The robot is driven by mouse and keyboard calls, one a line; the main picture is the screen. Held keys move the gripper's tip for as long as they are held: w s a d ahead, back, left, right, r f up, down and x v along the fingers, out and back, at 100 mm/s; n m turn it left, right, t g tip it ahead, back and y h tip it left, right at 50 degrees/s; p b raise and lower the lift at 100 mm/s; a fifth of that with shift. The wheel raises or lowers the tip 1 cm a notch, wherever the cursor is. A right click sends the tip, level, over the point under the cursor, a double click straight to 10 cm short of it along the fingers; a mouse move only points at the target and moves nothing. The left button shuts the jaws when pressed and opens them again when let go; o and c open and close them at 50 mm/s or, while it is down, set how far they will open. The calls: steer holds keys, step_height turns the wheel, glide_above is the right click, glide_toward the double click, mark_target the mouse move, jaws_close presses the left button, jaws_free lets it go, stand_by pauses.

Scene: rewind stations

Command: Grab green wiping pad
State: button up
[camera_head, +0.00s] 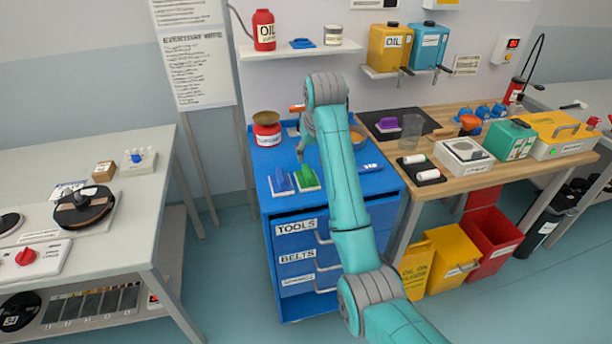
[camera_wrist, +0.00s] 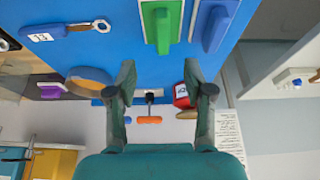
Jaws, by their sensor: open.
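The green wiping pad (camera_head: 307,178) lies on the blue cabinet top, near its front edge. In the wrist view the green wiping pad (camera_wrist: 163,28) is at the top centre, ahead of the fingers. A blue wiping pad (camera_head: 281,182) lies close beside it on the left; in the wrist view the blue pad (camera_wrist: 214,28) is on the right. My gripper (camera_wrist: 160,76) is open and empty, with clear space between its fingers. In the head view my gripper (camera_head: 304,156) is above the cabinet top, just behind the pads, partly hidden by my arm.
The blue cabinet (camera_head: 259,180) also bears a red container (camera_head: 267,134) with a brass-coloured dish at the back left. A blue-handled tool (camera_wrist: 45,37) lies on it. A wooden workbench (camera_head: 450,183) is to the right; a grey table (camera_head: 145,205) stands left across a gap.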

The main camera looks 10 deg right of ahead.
mark_target(307, 170)
steer(key=x, duration=0.9)
steer(key=shift+w+a+f, duration=0.15)
steer(key=shift+a+f, duration=0.05)
steer(key=shift+f, duration=0.2)
jaws_close()
